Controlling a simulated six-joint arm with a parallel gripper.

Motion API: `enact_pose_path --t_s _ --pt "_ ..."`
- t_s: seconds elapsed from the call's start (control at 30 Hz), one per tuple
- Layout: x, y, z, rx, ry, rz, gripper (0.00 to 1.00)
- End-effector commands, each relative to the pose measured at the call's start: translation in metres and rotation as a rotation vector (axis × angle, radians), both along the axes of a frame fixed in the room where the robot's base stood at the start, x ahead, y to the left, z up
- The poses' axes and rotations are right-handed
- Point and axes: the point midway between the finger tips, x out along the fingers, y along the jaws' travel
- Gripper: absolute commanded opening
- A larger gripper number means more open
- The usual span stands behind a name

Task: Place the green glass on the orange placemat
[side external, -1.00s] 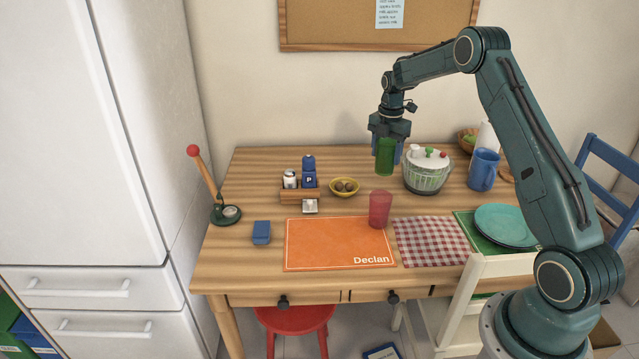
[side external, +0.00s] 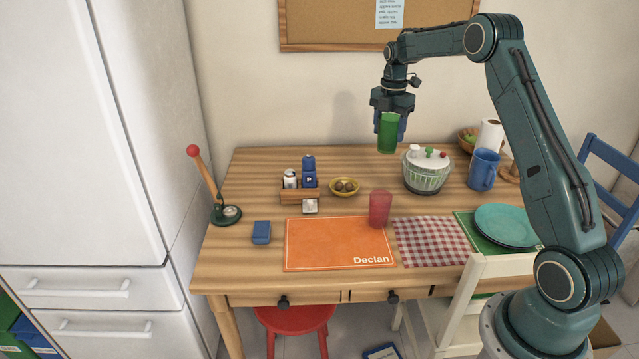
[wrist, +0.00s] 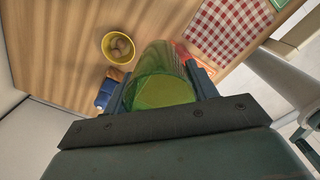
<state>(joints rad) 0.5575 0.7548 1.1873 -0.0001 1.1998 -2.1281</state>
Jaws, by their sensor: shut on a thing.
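The green glass (side external: 388,133) is held upright in my gripper (side external: 390,130), well above the back of the table. In the wrist view the glass (wrist: 160,85) sits between the two fingers of my gripper (wrist: 160,92), which is shut on it. The orange placemat (side external: 325,243), marked "Declan", lies flat near the front edge of the table, to the left of and in front of the held glass. A red glass (side external: 380,209) stands upright at the placemat's back right corner. In the wrist view the held glass hides most of the placemat.
A salad spinner (side external: 427,172) and a blue mug (side external: 484,169) stand right of my gripper. A yellow bowl (side external: 344,187) and a condiment caddy (side external: 299,196) stand behind the placemat. A checkered cloth (side external: 432,242) lies right of it. The placemat's left and middle are bare.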

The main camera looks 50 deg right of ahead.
Motion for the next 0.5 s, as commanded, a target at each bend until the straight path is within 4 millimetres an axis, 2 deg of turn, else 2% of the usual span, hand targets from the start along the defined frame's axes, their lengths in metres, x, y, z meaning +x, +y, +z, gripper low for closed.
enact_pose_path --t_s 0.27,0.37,0.5 --pt "0.002 0.004 0.001 -0.001 -0.001 0.008 0.29" --pt "0.006 0.014 0.001 -0.001 -0.002 0.025 0.29" --pt "0.014 0.04 0.002 -0.001 -0.002 0.071 0.29"
